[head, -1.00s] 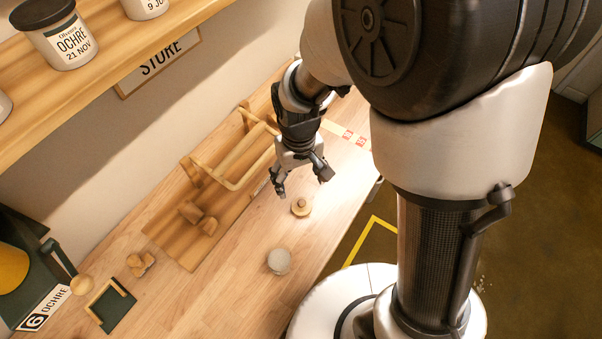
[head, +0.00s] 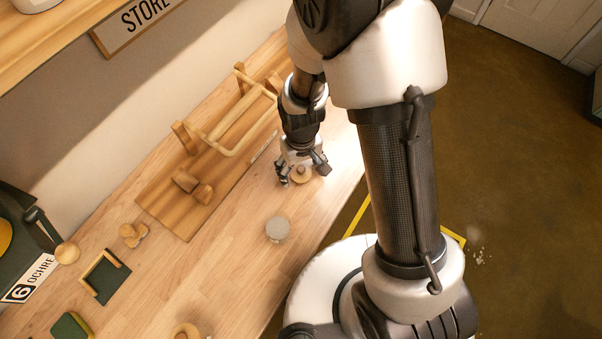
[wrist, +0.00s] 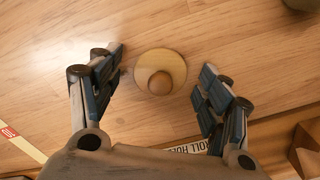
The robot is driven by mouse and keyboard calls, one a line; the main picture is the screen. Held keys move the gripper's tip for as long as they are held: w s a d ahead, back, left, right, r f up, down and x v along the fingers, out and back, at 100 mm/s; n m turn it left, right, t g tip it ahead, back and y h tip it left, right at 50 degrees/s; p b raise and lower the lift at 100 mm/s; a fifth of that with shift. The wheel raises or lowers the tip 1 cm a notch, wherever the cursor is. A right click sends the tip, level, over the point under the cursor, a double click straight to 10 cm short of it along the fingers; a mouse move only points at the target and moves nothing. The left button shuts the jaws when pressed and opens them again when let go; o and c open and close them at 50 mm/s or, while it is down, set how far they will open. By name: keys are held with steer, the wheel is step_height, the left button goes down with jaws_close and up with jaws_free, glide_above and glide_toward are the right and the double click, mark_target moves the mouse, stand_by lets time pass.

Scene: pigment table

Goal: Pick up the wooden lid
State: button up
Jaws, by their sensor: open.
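The wooden lid (wrist: 160,72) is a pale round disc with a round knob on top, lying flat on the bench. It shows between and slightly beyond the two fingers of my gripper (wrist: 158,88) in the wrist view. The fingers are open, one on each side of the lid, and hold nothing. In the head view the lid (head: 301,175) is partly covered by my gripper (head: 303,178), which is low over it. Whether the fingers are level with the lid I cannot tell.
A grey round-topped object (head: 277,229) stands on the bench nearby. A wooden rack on a board (head: 168,215) lies to the left. Small wooden pieces (head: 133,234) and a green tray (head: 105,276) are farther left. The bench's right edge is close.

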steer(key=shift+c, duration=0.3)
steer(key=c, duration=0.8)
